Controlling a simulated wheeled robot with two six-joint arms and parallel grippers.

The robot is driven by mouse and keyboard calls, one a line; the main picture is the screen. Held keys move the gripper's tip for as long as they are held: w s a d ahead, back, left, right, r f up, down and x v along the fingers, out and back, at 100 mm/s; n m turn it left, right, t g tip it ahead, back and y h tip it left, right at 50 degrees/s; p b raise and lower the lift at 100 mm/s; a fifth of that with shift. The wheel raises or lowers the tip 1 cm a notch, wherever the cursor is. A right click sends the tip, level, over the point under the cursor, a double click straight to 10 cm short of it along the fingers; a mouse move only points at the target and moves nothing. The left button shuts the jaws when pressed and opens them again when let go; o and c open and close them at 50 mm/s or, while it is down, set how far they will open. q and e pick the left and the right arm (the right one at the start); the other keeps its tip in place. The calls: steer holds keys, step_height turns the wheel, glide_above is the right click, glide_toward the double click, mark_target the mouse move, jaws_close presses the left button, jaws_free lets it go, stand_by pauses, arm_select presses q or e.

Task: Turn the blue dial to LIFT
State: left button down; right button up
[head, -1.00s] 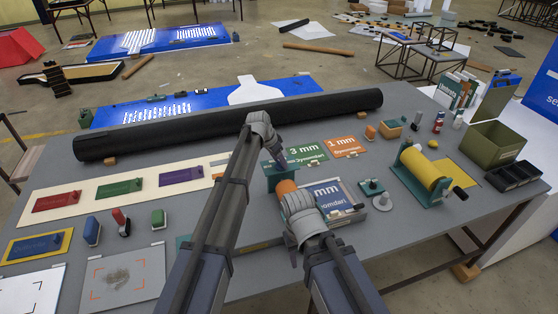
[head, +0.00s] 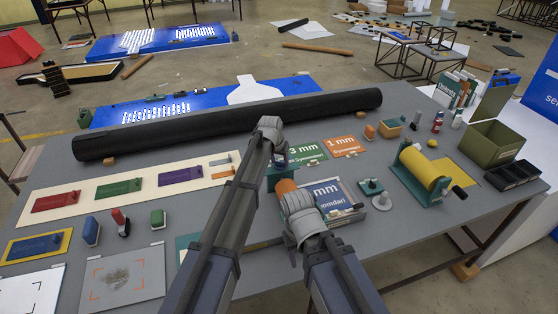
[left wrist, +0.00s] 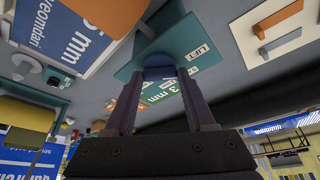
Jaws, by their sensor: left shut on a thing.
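The blue dial (left wrist: 160,73) shows in the left wrist view on a teal block (left wrist: 135,68). Both fingers of my left gripper (left wrist: 162,88) are shut on it, one on each side. A white LIFT label (left wrist: 200,51) is on the teal to the right of the dial; another label beyond the fingers is partly hidden. Where the dial points is not clear. In the head view my left gripper (head: 279,156) is over the teal block (head: 276,176), and the dial is hidden. My right gripper is beside an orange part (head: 286,187); its fingers are hidden.
Green "3 mm" (head: 307,151) and orange "1 mm" (head: 345,146) panels lie behind the block. A blue-and-white sign (head: 333,193) is to its right. A long black roll (head: 230,122) lies across the back. A yellow spool (head: 425,172) stands farther right.

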arm_select(q)
steer(key=shift+d+n+y, duration=0.15)
steer(key=shift+n+y, duration=0.35)
steer(key=shift+n, duration=0.8)
steer(key=shift+c, duration=1.2)
jaws_free()
steer(key=shift+r, duration=0.1)
steer(key=p+v, duration=0.7)
steer(key=shift+s+r, duration=0.25)
